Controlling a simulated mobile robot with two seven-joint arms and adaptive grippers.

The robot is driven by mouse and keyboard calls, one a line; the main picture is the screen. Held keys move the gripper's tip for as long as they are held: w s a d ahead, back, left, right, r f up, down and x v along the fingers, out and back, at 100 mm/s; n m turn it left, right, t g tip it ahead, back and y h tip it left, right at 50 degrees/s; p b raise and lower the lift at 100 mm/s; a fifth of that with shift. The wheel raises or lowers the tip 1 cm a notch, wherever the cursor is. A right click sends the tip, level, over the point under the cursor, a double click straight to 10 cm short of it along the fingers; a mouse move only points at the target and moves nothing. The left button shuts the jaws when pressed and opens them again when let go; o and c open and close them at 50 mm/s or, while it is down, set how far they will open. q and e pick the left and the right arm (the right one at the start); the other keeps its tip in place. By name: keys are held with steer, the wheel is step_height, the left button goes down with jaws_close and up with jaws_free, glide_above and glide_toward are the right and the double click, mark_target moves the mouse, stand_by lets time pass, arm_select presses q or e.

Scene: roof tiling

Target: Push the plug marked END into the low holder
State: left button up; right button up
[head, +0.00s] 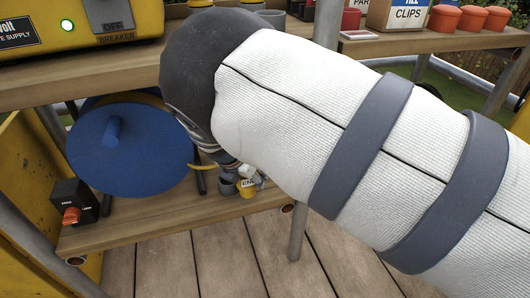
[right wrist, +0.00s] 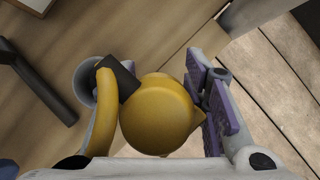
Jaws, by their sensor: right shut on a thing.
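The yellow plug marked END (head: 247,188) is in my right gripper (head: 250,177), low over the lower shelf. In the right wrist view the plug (right wrist: 158,115) is a round yellow body with a black collar and a yellow cable (right wrist: 102,110) on its left. One purple-padded finger (right wrist: 210,100) lies against its right side; the other finger is not clear. A grey round holder (head: 228,186) stands just left of the plug, and it also shows in the right wrist view (right wrist: 86,78), partly behind the collar. Whether the plug touches it, I cannot tell. My left gripper is not in view.
A blue cable drum (head: 125,150) and a black box with an orange knob (head: 73,203) are on the lower shelf (head: 160,217). A yellow power supply (head: 60,30) sits on the upper shelf. My right arm hides much of the right side.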

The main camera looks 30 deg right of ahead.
steer(key=s+a+p, duration=0.2)
steer(key=s+a, duration=0.2)
steer(key=a, duration=0.3)
steer(key=w+n, duration=0.1)
steer(key=w+n+t+y, duration=0.1)
steer(key=w+n, duration=0.1)
steer(key=w+r+n, duration=0.1)
steer(key=w, duration=0.1)
steer(key=shift+w+d+r+t+y, duration=0.1)
steer(key=shift+w+d+t+y, duration=0.1)
steer(key=shift+t+y, duration=0.15)
steer(key=w+d+r+n, duration=0.1)
steer(key=w, duration=0.1)
steer(key=w+d+r+n+y, duration=0.1)
steer(key=w+n, duration=0.1)
steer(key=w+d+r+n+t+y, duration=0.1)
steer(key=w+n, duration=0.1)
steer(key=shift+w+d+r+p, duration=0.2)
steer(key=shift+d+r+p, duration=0.05)
steer(key=shift+r+p, duration=0.1)
step_height(320, 180, down, 6)
steer(key=b, duration=0.3)
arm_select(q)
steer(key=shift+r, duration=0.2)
arm_select(e)
steer(key=shift+r, duration=0.1)
steer(key=shift+s+f, duration=0.2)
steer(key=shift+s, duration=0.05)
